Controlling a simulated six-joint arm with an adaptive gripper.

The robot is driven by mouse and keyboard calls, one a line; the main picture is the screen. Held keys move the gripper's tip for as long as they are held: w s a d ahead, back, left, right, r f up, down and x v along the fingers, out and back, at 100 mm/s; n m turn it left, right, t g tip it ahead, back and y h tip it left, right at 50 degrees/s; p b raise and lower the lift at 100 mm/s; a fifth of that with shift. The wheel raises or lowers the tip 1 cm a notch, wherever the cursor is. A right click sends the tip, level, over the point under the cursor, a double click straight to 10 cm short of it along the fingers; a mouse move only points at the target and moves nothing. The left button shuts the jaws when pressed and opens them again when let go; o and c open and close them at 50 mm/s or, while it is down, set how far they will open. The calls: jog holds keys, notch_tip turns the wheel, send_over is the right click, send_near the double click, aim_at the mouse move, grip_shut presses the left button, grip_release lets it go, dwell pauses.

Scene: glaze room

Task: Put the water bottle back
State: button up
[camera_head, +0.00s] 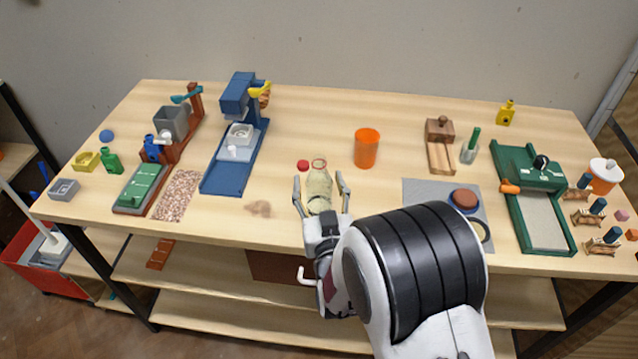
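A pale, see-through yellow-green bottle (319,188) is near the front middle of the table, its mouth end towards the back. I take it to be the water bottle. My gripper (318,178) reaches in from the front, with one finger on each side of the bottle. The fingers are spread, and gaps seem to show between them and the bottle. The bottle's lower end is partly hidden by my gripper. A small red disc (303,166), perhaps a cap, lies just left of the bottle's mouth. A thin reddish ring (319,163) shows at the mouth end; I cannot tell whether it belongs to the bottle.
An orange cup (367,148) stands behind and right of the bottle. A blue press (238,135) stands to the left. A grey mat (415,190) with a round brown-and-blue piece (464,198) lies right, partly behind my arm. Table (300,110) behind the bottle is clear.

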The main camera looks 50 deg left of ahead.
jog(key=shift+r, duration=0.15)
jog(key=v, duration=1.2)
dwell(0.5)
jog(key=shift+w, duration=0.15)
dwell(0.7)
